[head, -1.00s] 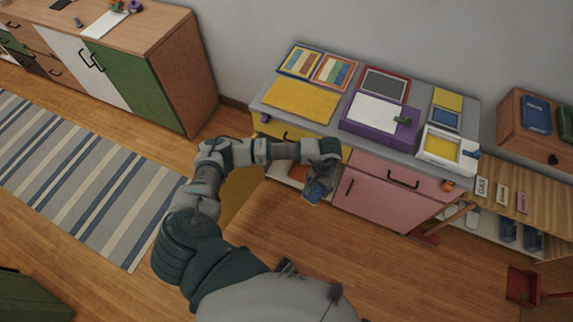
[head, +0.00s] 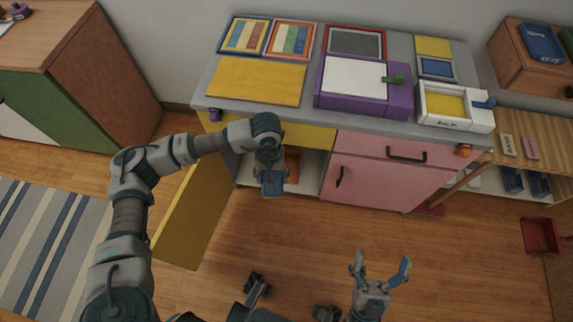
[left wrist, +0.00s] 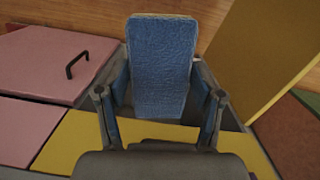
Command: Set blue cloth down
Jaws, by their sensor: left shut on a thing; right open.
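The blue cloth (head: 272,186) is a small folded-looking block held in my left gripper (head: 270,168), in front of the open section of the cabinet (head: 248,112). In the left wrist view the cloth (left wrist: 162,60) stands out between the two fingers of the left gripper (left wrist: 160,105), which are shut on it. My right gripper (head: 381,272) is open and empty, low in the head view, over the wooden floor. What lies deep inside the open section is mostly hidden by the left arm.
A yellow door (head: 196,215) hangs open left of the opening. An orange thing (head: 292,166) sits inside. The pink door (head: 370,184) is shut. On the countertop are a yellow mat (head: 256,82), a purple box (head: 352,92) and a white tray (head: 456,122). A red bin (head: 541,236) stands at right.

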